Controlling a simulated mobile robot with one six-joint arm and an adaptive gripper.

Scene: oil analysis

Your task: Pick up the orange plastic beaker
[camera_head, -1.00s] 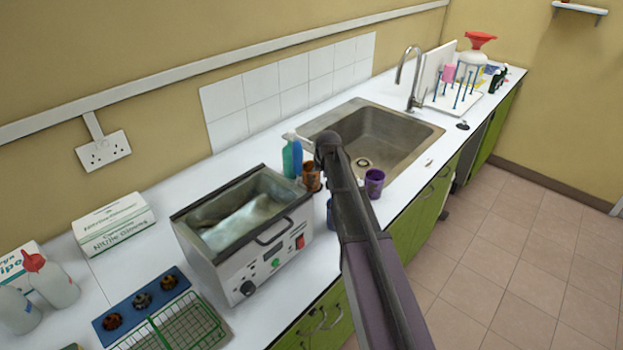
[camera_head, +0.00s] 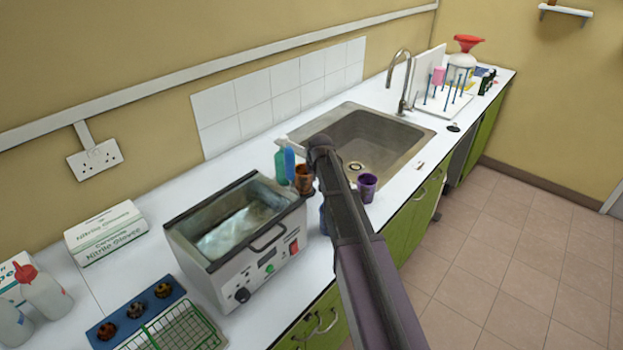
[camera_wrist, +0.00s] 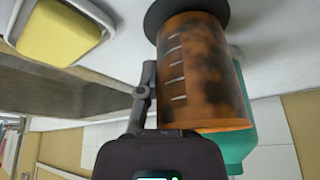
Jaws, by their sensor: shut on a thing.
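The orange plastic beaker (camera_wrist: 190,80), with dark smudges and white graduation marks, fills the upper middle of the wrist view. In the head view the beaker (camera_head: 304,180) stands near the sink's left front corner, partly behind my arm. My gripper (camera_wrist: 145,98) is shut on the beaker. One dark finger shows along its left side; the other is hidden. A dark round patch lies at the beaker's end in the wrist view. I cannot tell whether the beaker is clear of the worktop.
A green bottle (camera_head: 280,166) and a blue bottle (camera_head: 290,164) stand close beside the beaker. A purple beaker (camera_head: 367,188) is to its right. The metal bath (camera_head: 240,240) stands to the left, the sink (camera_head: 385,130) behind. The purple beaker and bottles leave little free room.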

